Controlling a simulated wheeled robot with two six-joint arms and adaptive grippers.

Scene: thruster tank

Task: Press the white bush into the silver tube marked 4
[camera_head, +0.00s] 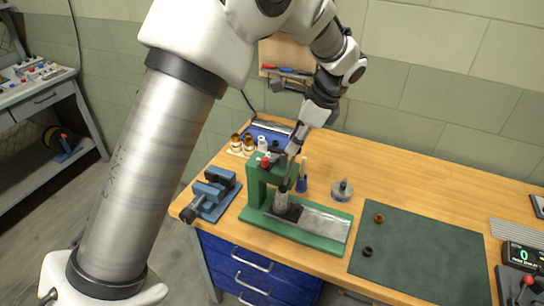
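A silver cylindrical piece (282,201) stands on a dark block on the base of the green press (258,184), under the ram. I cannot read a number on it. A small white piece (262,143), possibly the white bush, stands in the row of small parts behind the press. My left gripper (294,146) points down at the top of the press, close to the ram. Its fingers are small and dark here, so I cannot tell whether they are open or touch the press. My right gripper is not in view.
Brown parts (249,144) stand behind the press; a blue vise (212,190) is left. A grey disc with a knob (341,190) is right. A green mat (424,254) holds a brown ring (378,218) and a black ring (367,251). A display (524,254) is far right.

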